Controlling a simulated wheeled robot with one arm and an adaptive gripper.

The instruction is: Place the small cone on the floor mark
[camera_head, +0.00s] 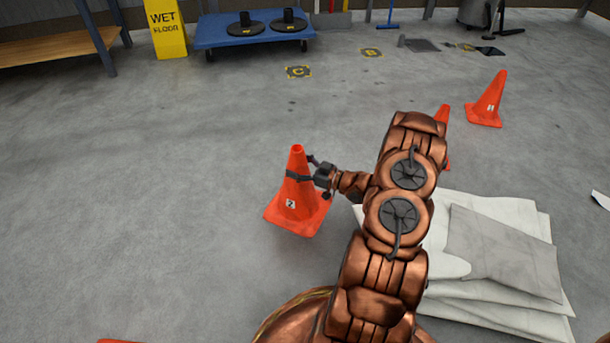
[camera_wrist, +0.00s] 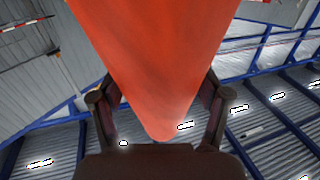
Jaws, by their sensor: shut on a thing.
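My gripper (camera_head: 320,176) is shut on an orange cone (camera_head: 295,205) with a dark band and a white label reading 2. It grips the cone's upper body from the right. In the wrist view the cone (camera_wrist: 155,60) fills the space between the two fingers. The cone looks roughly upright; whether its base touches the floor I cannot tell. A floor mark lettered C (camera_head: 298,72) lies farther back, bare. A second mark, lettered B (camera_head: 371,53), lies to its right.
Another orange cone (camera_head: 488,102) stands at the right; one more (camera_head: 446,120) is partly hidden by my arm. White sheets (camera_head: 535,222) are stacked at the right. A blue cart (camera_head: 230,40) and a yellow wet-floor sign (camera_head: 166,28) stand at the back. The left floor is clear.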

